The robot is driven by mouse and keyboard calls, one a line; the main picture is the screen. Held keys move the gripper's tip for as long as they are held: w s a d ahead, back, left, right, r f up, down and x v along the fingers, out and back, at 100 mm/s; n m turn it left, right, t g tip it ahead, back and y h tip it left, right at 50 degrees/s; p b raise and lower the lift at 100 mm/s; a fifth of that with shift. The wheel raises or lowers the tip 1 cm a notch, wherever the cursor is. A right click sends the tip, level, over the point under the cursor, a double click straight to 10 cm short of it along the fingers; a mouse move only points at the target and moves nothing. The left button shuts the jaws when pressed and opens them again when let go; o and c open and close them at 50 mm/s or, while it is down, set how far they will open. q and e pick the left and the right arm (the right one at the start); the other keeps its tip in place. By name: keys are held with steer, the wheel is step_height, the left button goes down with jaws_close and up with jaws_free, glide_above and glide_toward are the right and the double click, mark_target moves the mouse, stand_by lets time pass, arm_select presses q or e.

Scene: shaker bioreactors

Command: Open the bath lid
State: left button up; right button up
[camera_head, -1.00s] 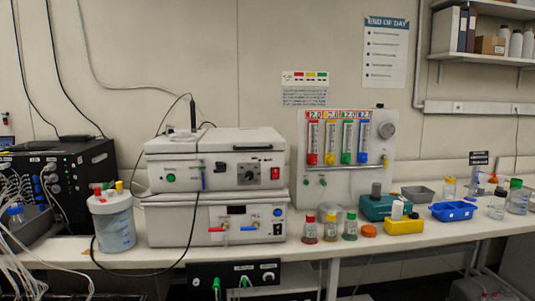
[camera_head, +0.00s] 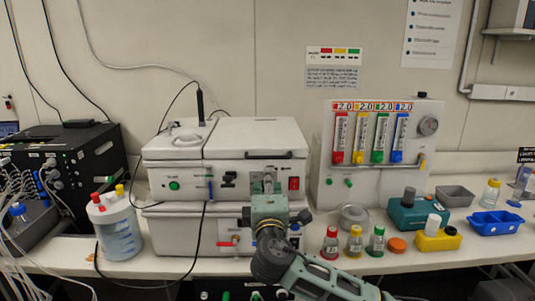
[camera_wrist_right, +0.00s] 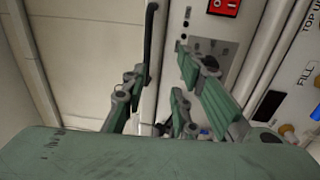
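The bath is the white bench unit in the head view, with its flat white lid (camera_head: 255,137) closed on top. A dark bar handle (camera_head: 270,155) runs along the lid's front edge; in the wrist view the handle (camera_wrist_right: 151,45) stands close to one fingertip. My right gripper (camera_head: 268,177) is in front of the bath's front panel, just below the handle. In the wrist view my right gripper (camera_wrist_right: 165,72) has its fingers spread, with nothing clearly held between them. Contact with the handle cannot be told. My left gripper is not in view.
A red switch (camera_head: 294,184) is right beside my right gripper. A gas panel (camera_head: 385,145) stands to the right, with small capped bottles (camera_head: 354,245) before it. A tubed vessel (camera_head: 117,230) and a black unit (camera_head: 75,165) stand left. Cables hang in front.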

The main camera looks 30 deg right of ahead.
mark_target(268, 158)
steer(key=shift+h, duration=0.3)
steer(key=w+d+r+p, duration=0.1)
steer(key=w, duration=0.1)
steer(key=w+d+r+p, duration=0.1)
steer(key=w, duration=0.1)
steer(key=w+d+r+p, duration=0.1)
steer(key=d, duration=0.1)
steer(key=shift+w+r, duration=0.2)
steer(key=shift+w, duration=0.2)
steer(key=shift+w+d+f, duration=0.1)
steer(key=shift+w, duration=0.15)
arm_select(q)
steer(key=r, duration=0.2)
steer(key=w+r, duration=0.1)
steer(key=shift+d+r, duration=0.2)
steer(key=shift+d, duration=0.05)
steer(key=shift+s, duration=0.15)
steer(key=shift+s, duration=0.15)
arm_select(e)
jaws_close()
